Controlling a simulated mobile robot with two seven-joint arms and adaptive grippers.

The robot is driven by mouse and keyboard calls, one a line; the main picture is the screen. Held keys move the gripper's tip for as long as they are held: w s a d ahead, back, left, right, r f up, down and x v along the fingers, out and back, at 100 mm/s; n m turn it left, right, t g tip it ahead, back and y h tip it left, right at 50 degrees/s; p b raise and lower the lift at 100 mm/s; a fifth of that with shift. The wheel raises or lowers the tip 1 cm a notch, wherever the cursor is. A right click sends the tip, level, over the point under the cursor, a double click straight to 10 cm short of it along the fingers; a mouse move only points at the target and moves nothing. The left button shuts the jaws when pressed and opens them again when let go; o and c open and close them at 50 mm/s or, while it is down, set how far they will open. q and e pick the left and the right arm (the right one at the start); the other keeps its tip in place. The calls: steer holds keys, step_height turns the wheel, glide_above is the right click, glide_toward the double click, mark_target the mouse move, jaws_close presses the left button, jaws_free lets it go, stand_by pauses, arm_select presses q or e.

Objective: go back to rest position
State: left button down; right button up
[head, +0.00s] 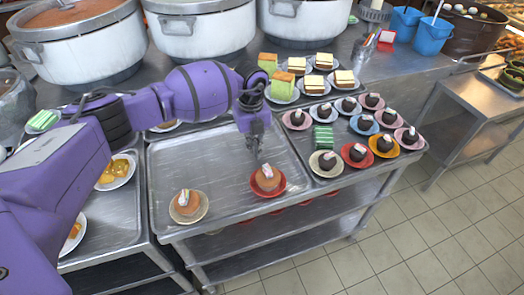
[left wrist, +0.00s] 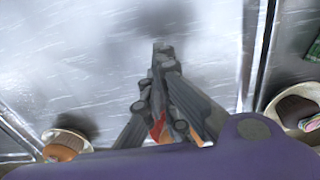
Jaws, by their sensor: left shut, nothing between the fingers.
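My left gripper (head: 257,150) is shut and empty. In the head view it hangs just above and behind a small brown cake on a red plate (head: 268,180), on the metal tray (head: 215,165). I cannot tell whether the fingertips touch the cake. In the left wrist view the gripper (left wrist: 160,48) points at bare tray, and its fingers partly hide the red plate (left wrist: 158,127) and its cake. A second brown cake on a cream plate (head: 188,204) sits at the tray's front left. My right gripper is out of view.
Several plated dark desserts (head: 355,153) fill the right tray. Layered cake slices (head: 315,84) stand behind it. Large white pots (head: 200,30) line the back, with blue buckets (head: 432,35) at the back right. A second metal table (head: 480,105) stands right, across open tiled floor.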

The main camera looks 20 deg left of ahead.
arm_select(q)
step_height(320, 180, up, 10)
steer(key=shift+d+f, duration=0.25)
